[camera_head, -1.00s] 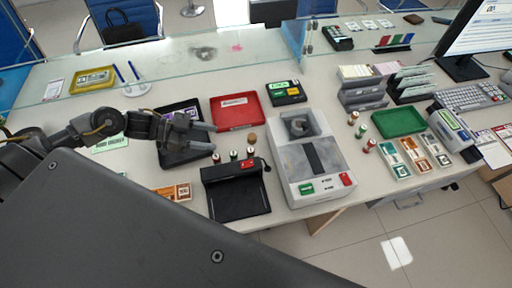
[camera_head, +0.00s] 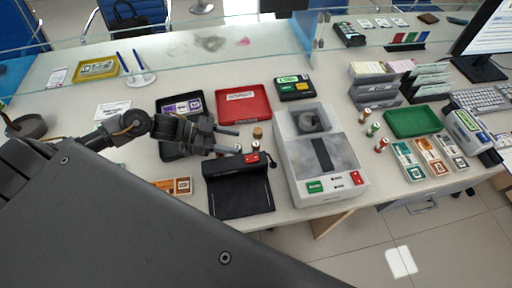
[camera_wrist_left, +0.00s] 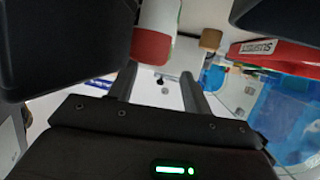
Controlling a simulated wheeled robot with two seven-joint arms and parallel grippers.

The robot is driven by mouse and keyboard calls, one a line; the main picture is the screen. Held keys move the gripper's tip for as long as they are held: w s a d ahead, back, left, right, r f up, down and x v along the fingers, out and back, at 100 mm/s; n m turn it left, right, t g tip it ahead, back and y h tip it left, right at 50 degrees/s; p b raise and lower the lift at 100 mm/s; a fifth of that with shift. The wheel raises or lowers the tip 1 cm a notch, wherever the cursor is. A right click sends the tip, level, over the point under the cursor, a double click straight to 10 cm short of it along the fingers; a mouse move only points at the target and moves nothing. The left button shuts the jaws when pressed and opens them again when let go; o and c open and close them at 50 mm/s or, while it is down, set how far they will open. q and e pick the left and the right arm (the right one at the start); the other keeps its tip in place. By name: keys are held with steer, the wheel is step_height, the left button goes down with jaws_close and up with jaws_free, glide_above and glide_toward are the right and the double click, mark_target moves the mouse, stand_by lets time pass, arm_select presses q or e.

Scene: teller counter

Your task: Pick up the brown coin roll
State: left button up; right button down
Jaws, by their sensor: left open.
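A short brown coin roll (camera_head: 257,132) stands on the counter below the red tray, and it also shows in the left wrist view (camera_wrist_left: 211,39). A white coin roll with a red end (camera_wrist_left: 152,45) is large and close in the left wrist view. In the head view a red-topped roll (camera_head: 255,146) stands just in front of the brown one. My left gripper (camera_head: 238,141) is open, with its fingertips pointing right, just left of the brown roll and apart from it. Parts of the nearby rolls are hidden behind the fingers. My right gripper is not in view.
A red tray (camera_head: 243,91) lies behind the brown roll. A black device (camera_head: 240,200) stands in front, and a grey counting machine (camera_head: 345,178) stands close on the right. More coin rolls (camera_head: 373,129) stand right of that machine. A glass screen runs along the back.

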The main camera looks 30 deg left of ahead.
arm_select(q)
steer(key=shift+w+d+f, duration=0.1)
steer(key=shift+w+d, duration=0.1)
steer(key=shift+d, duration=0.2)
steer(key=shift+w+d, duration=0.25)
steer(key=shift+d, duration=0.05)
steer(key=p+x, duration=0.1)
steer(key=x, duration=0.2)
steer(key=shift+w+d+p, duration=0.25)
steer(key=shift+w+p, duration=0.05)
steer(key=shift+w, duration=0.05)
steer(key=shift+w+d+f, duration=0.15)
steer(key=shift+d+f, duration=0.1)
steer(key=shift+d, duration=0.1)
jaws_close()
step_height(320, 180, up, 10)
step_height(320, 180, up, 6)
steer(key=n+t+y, duration=0.1)
steer(key=n+t, duration=0.1)
glide_above(254, 144)
steer(key=s+a, duration=0.1)
steer(key=a, duration=0.1)
steer(key=shift+d+b, duration=0.25)
steer(key=shift+b, duration=0.05)
